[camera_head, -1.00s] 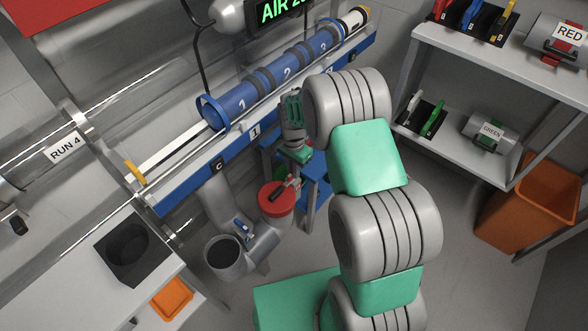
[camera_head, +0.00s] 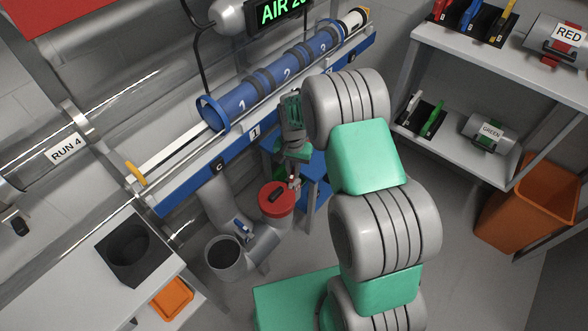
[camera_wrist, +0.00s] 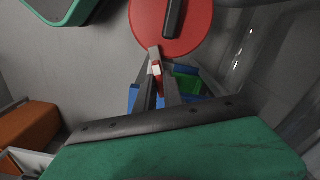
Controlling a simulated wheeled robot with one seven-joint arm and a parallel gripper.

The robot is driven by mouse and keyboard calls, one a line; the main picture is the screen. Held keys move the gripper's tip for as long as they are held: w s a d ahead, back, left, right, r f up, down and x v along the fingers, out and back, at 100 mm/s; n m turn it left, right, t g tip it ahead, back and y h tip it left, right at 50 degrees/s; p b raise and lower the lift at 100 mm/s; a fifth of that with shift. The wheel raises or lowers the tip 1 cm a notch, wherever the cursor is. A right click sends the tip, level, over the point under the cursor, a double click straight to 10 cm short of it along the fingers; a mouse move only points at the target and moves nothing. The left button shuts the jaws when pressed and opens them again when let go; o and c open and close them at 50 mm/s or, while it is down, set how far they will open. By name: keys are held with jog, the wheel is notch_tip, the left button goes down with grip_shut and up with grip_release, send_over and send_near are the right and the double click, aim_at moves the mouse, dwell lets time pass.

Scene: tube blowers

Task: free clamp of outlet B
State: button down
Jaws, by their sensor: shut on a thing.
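A red round cap (camera_head: 270,208) with a black bar on top closes a grey pipe mouth below the blue rail; I read no letter on it. The cap also shows at the top of the wrist view (camera_wrist: 190,32), its black bar (camera_wrist: 173,17) pointing up. My gripper (camera_head: 293,183) is at the cap's right edge, pointing down. In the wrist view my gripper (camera_wrist: 157,78) has its fingers shut on a small red and white piece (camera_wrist: 156,68), which looks like the clamp lever's end, just beside the cap rim. The rest of the clamp is hidden.
A blue stand (camera_head: 316,195) is close on the right. The blue tube rail (camera_head: 190,182) runs above. A shelf (camera_head: 455,160) and an orange bin (camera_head: 528,205) stand at right.

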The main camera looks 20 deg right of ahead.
aim_at(293, 172)
jog(key=n, duration=0.6)
jog(key=shift+w+r+n, duration=0.1)
jog(key=shift+n, duration=0.2)
jog(key=n, duration=0.6)
jog(key=shift+p, duration=0.3)
jog(key=shift+n, duration=0.4)
jog(key=c, duration=1.5)
grip_release()
jog(key=shift+o, duration=0.2)
notch_tip(293, 172, up, 8)
jog(key=shift+f+p, duration=0.15)
jog(key=shift+p, duration=0.35)
